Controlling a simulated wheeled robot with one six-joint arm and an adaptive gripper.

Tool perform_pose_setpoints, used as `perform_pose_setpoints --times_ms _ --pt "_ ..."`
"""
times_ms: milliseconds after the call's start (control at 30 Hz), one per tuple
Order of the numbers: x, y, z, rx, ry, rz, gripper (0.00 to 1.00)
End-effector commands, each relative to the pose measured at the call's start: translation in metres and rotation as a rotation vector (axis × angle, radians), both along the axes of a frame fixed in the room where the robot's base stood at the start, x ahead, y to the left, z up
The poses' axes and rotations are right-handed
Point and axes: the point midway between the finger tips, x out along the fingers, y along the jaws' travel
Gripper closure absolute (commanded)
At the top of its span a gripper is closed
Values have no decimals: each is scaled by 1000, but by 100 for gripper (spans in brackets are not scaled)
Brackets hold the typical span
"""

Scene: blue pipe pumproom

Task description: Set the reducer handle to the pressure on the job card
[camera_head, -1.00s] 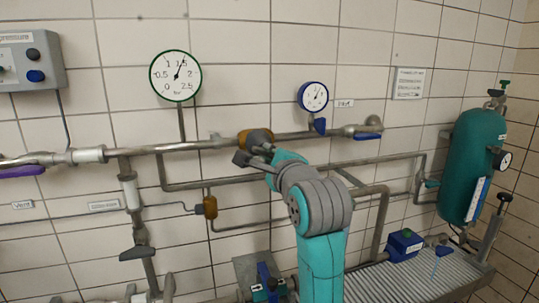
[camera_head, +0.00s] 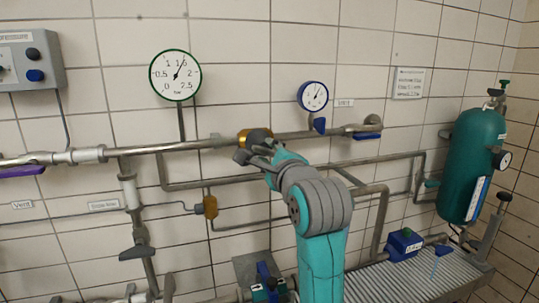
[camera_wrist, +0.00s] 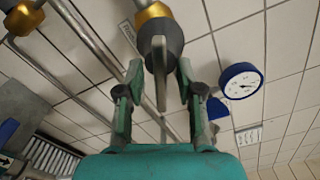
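The reducer (camera_head: 250,135), a brass body with a dark knob, sits on the upper pipe. In the wrist view its dark knob (camera_wrist: 164,42) carries a grey bar handle (camera_wrist: 160,75) that points toward my palm. My gripper (camera_head: 256,157) is at the reducer; in the wrist view my gripper (camera_wrist: 160,88) has its two fingers apart, one on each side of the handle, with gaps visible. The green-rimmed gauge (camera_head: 175,76) left of the reducer has its needle near 1.5. The job card (camera_head: 409,83) hangs on the wall at right; its text is too small to read.
A blue-rimmed gauge (camera_head: 313,97) stands on the pipe right of the reducer; it also shows in the wrist view (camera_wrist: 241,81). A blue-handled valve (camera_head: 368,134) is further right. A teal tank (camera_head: 472,165) stands at right. Pipes run close behind my gripper.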

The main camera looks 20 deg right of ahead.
Motion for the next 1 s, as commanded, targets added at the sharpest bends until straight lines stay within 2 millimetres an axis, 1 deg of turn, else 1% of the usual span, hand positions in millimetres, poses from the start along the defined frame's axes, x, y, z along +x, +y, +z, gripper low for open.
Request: perform_pose_setpoints --times_ms 67,167,267,500,600,700,800,1000 --pt "-3 0 0 0 -1 0 64" --pt "-13 0 0 0 -2 0 64" --pt "-29 0 0 0 -2 0 64" --pt "-78 0 0 0 -2 0 64" --pt "-94 0 0 0 -1 0 64" --pt "-107 0 0 0 -1 0 64" --pt "-115 0 0 0 -1 0 64" --pt "-120 0 0 0 1 0 64"
